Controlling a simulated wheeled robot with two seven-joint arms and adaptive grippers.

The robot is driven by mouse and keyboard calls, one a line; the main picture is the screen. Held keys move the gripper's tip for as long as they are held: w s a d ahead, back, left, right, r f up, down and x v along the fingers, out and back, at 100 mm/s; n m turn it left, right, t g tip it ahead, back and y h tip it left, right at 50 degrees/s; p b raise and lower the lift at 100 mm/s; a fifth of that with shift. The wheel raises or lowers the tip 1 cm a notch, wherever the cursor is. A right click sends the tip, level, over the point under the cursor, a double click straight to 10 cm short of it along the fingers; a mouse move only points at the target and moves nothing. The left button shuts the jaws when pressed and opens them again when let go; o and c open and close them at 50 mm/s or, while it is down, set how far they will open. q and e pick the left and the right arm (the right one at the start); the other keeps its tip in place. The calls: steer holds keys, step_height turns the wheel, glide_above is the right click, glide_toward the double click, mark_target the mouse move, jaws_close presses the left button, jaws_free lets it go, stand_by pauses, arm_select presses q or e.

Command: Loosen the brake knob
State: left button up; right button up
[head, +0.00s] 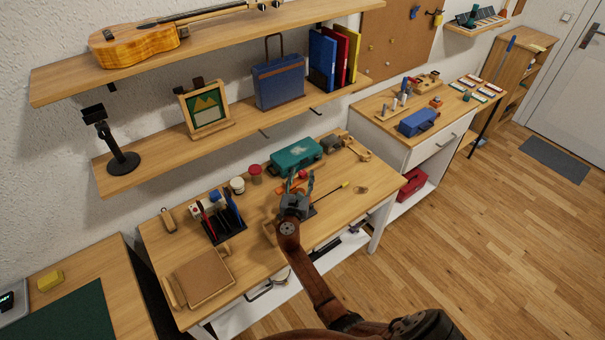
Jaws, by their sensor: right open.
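My right gripper (300,181) is open above the middle of the wooden workbench (230,262), its fingers pointing toward the back of the bench. A small red part (303,174) shows behind and between the fingers, partly covered by them. I cannot tell whether it is the brake knob, or whether the fingers touch it. A dark flat piece (312,211) shows beside the gripper and is mostly hidden by it. My left gripper is not in view.
A teal case (297,154) stands behind the gripper. A wooden board (203,277) lies front left. A shelf (240,112) hangs above the bench.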

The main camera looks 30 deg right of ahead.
steer(key=shift+x, duration=0.95)
steer(key=shift+c, duration=0.2)
jaws_close()
